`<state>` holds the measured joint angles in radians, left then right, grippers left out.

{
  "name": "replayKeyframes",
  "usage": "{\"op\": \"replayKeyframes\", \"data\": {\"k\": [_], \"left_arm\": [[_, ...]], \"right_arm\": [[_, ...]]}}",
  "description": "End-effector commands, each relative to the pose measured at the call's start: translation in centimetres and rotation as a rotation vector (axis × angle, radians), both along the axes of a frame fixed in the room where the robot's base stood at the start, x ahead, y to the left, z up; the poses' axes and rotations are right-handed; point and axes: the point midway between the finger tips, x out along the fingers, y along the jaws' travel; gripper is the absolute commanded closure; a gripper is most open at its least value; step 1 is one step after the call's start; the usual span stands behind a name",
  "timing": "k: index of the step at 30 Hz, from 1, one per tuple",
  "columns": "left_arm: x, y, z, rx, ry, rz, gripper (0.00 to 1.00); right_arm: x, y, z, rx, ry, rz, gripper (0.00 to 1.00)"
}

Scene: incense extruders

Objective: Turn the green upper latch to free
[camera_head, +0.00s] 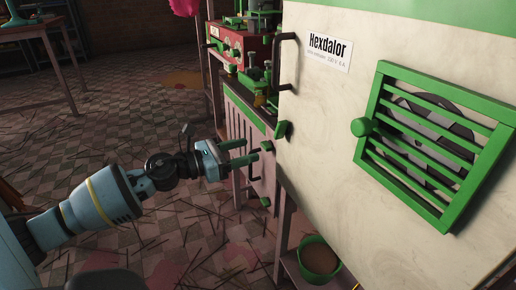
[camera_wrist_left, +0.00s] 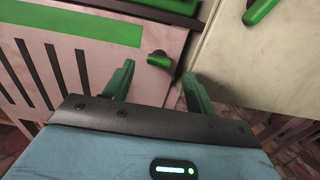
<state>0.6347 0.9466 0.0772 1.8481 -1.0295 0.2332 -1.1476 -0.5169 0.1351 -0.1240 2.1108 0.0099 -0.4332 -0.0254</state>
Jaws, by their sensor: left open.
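A green latch (camera_head: 283,130) sits at the left edge of the cream Hexdalor cabinet. Its green end shows at the top right of the left wrist view (camera_wrist_left: 259,10). A darker green latch (camera_head: 267,146) sits just below and left of it, on the pale slatted cabinet; in the left wrist view it is a short knob (camera_wrist_left: 160,59). I cannot tell which is the task's upper latch. A lower green latch (camera_head: 265,201) is below. My left gripper (camera_head: 252,151) is open and empty, fingers pointing at the darker latch, apparently apart from it. My right gripper is out of view.
The cream cabinet (camera_head: 325,110) fills the right, with a dark handle (camera_head: 282,62) and a green vent grille (camera_head: 436,145). The red machine (camera_head: 237,48) stands behind. A green-rimmed bucket (camera_head: 319,260) is below. Open tiled floor (camera_head: 130,130) lies left.

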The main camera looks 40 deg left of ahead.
Motion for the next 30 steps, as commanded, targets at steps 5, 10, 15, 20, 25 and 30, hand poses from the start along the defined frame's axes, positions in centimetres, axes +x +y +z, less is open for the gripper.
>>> {"op": "replayKeyframes", "data": {"k": [5, 10, 15, 20, 25, 30], "left_arm": [[1.9, -0.7, 0.1, 0.001, -0.002, 0.001, 0.44], [3.1, -1.2, 0.1, 0.000, -0.002, 0.001, 0.44], [3.8, -1.5, 0.0, 0.001, 0.000, 0.002, 0.44], [4.0, -1.6, 0.0, 0.000, 0.000, 0.001, 0.44], [3.9, -1.6, 0.0, 0.000, 0.000, 0.001, 0.44], [3.9, -1.6, 0.0, 0.000, 0.000, 0.001, 0.63]], "right_arm": [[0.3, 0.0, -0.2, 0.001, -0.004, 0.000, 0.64], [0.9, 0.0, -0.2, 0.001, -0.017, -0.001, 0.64], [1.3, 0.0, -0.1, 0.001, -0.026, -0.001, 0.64], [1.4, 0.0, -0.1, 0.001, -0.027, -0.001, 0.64], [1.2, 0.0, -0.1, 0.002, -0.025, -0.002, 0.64], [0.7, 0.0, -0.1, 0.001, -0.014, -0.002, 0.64]]}}
